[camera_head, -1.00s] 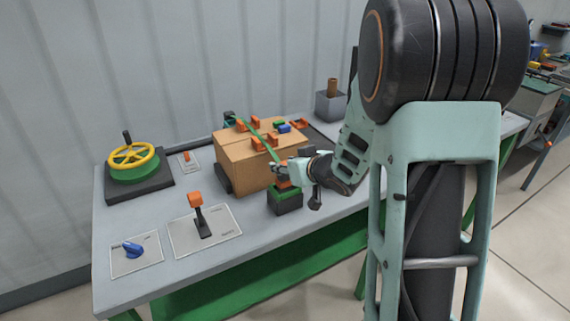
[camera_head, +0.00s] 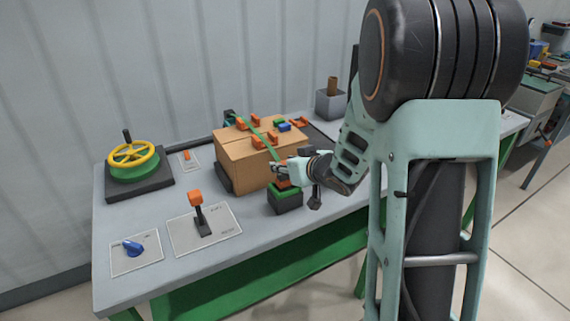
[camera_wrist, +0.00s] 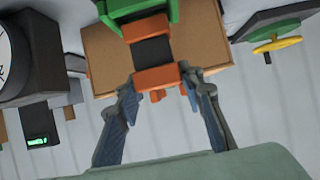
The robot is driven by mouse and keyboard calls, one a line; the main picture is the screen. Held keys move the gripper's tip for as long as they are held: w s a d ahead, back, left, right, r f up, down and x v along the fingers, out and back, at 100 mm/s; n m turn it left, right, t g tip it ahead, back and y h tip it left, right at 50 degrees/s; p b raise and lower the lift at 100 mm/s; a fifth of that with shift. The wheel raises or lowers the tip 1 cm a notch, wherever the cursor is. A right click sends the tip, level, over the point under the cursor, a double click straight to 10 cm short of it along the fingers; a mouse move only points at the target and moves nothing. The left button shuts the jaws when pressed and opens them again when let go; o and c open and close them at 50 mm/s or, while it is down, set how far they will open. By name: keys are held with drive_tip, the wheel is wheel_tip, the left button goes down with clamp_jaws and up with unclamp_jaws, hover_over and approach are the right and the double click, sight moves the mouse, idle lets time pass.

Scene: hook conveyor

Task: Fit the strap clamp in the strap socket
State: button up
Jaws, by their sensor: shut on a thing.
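The strap clamp is an orange block with a black middle (camera_wrist: 152,48). In the wrist view my gripper (camera_wrist: 160,84) is shut on its near orange end. The strap socket, a green-rimmed dark block (camera_head: 286,202), stands at the table's front edge. Its green frame (camera_wrist: 172,12) flanks the clamp's far end in the wrist view. In the head view my gripper (camera_head: 281,172) is right above the socket, with orange of the clamp at the socket's top. I cannot tell how deep the clamp sits. The green strap (camera_head: 262,136) crosses the carton towards my gripper.
The cardboard box (camera_head: 245,172) is close behind the socket, with orange and blue pieces on top. A lever panel (camera_head: 205,232), blue knob (camera_head: 133,248) and yellow handwheel (camera_head: 131,155) are to the left. A grey bin (camera_head: 329,106) stands at the back.

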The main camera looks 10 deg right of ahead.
drive_tip(key=shift+f+b, duration=0.9)
drive_tip(key=shift+f, duration=0.2)
drive_tip(key=o, duration=1.3)
drive_tip(key=shift+r, duration=0.1)
